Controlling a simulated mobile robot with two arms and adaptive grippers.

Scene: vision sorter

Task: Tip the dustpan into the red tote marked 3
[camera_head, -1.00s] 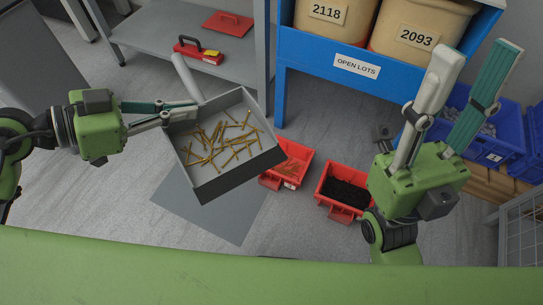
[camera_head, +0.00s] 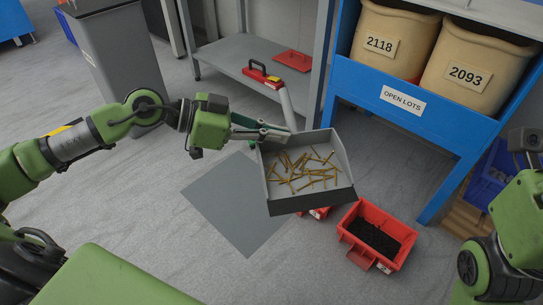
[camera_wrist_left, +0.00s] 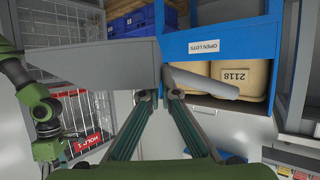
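The grey dustpan (camera_head: 308,170) holds several loose brass-coloured screws, lying in its pan, and it looks roughly level. My left gripper (camera_head: 278,133) is shut on it at its back edge, near its pale tube handle (camera_head: 289,108). In the left wrist view the dustpan's grey side (camera_wrist_left: 90,65) and handle (camera_wrist_left: 200,82) show by my fingertips (camera_wrist_left: 160,95). One red tote (camera_head: 318,213) is mostly hidden under the dustpan. Another red tote (camera_head: 351,236) holding black pieces stands to its right. I cannot read either tote's number. My right gripper's body is partly at the right edge; its fingers are out of frame.
A blue rack (camera_head: 400,97) labelled OPEN LOTS bears two tan bins behind the totes. A grey shelf unit (camera_head: 235,58) with red items stands at the back. A grey mat (camera_head: 235,205) lies on the floor left of the totes. Blue crates (camera_head: 487,185) are at right.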

